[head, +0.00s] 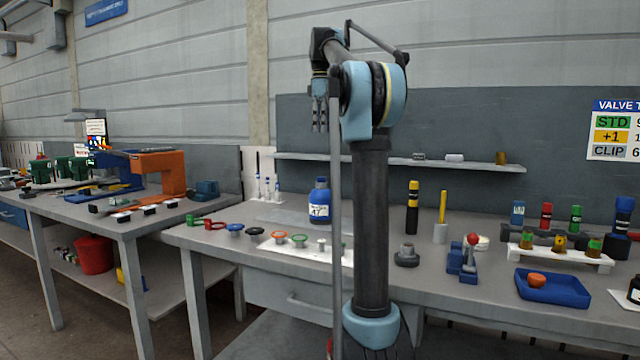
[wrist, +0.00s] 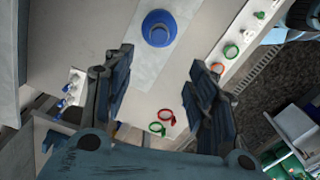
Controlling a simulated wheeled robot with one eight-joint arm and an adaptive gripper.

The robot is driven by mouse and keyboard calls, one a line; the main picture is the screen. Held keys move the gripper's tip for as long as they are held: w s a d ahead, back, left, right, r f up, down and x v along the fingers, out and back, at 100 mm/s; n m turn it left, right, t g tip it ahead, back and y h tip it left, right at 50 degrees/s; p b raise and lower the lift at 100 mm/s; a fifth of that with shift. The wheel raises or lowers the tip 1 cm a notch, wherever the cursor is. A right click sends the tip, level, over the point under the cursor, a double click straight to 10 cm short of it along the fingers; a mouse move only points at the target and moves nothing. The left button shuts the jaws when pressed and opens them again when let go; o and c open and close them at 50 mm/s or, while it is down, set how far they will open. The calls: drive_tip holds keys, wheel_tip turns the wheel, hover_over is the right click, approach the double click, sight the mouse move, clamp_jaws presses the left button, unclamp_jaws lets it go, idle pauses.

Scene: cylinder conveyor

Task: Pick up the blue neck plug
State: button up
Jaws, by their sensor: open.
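A small blue piece (head: 235,228), which looks like the blue neck plug, sits at the left part of the bench in the head view, in a row of small coloured rings and plugs. It is too small there to make out its shape. My gripper (head: 320,116) hangs high above the bench, pointing down, open and empty. In the wrist view, my gripper's two fingers (wrist: 160,72) are spread wide with nothing between them. I cannot make out the blue piece in the wrist view; the right finger may hide it.
A blue labelled bottle (head: 320,204) stands behind the row; its top shows in the wrist view (wrist: 160,30). A red ring (wrist: 166,117) and a green ring (wrist: 157,129) lie at the row's end. A shelf (head: 390,159) runs along the back panel. A blue tray (head: 552,290) is at right.

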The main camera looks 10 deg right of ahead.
sight(321, 181)
drive_tip(key=f, duration=1.7)
drive_tip(key=shift+d+f, duration=0.15)
drive_tip(key=shift+d, duration=0.1)
drive_tip(key=c, duration=0.8)
